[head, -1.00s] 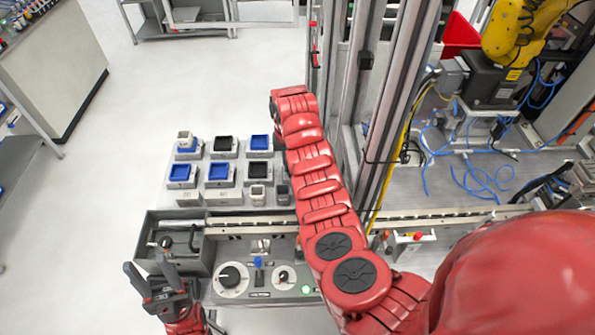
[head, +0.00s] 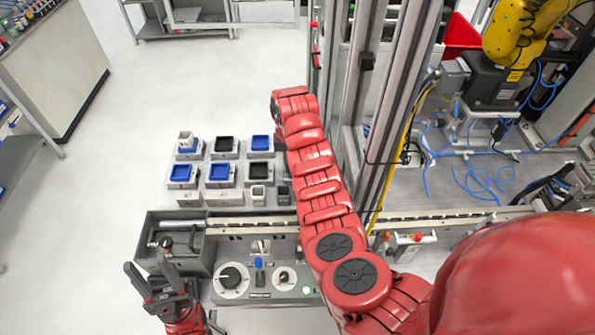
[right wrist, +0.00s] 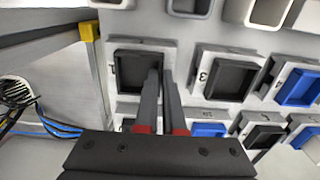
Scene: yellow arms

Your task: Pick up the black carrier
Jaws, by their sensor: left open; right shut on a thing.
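In the right wrist view, a black carrier (right wrist: 131,72) sits in a grey holder. The two fingers of my right gripper (right wrist: 160,72) are close together at its right side wall and shut on it. The carrier looks level in its holder; I cannot tell whether it is lifted. A second black carrier (right wrist: 231,79) sits to the right. In the head view, black carriers (head: 224,145) show among blue ones, and my right arm hides its gripper. My left gripper (head: 152,281) is open and empty at the lower left.
Blue carriers (head: 182,172) share the stepped rack. A grey box (head: 170,238) and a control panel with knobs (head: 232,278) stand in front of it. A metal frame post (head: 352,110) rises right of my right arm. Pale floor (head: 100,170) lies open at left.

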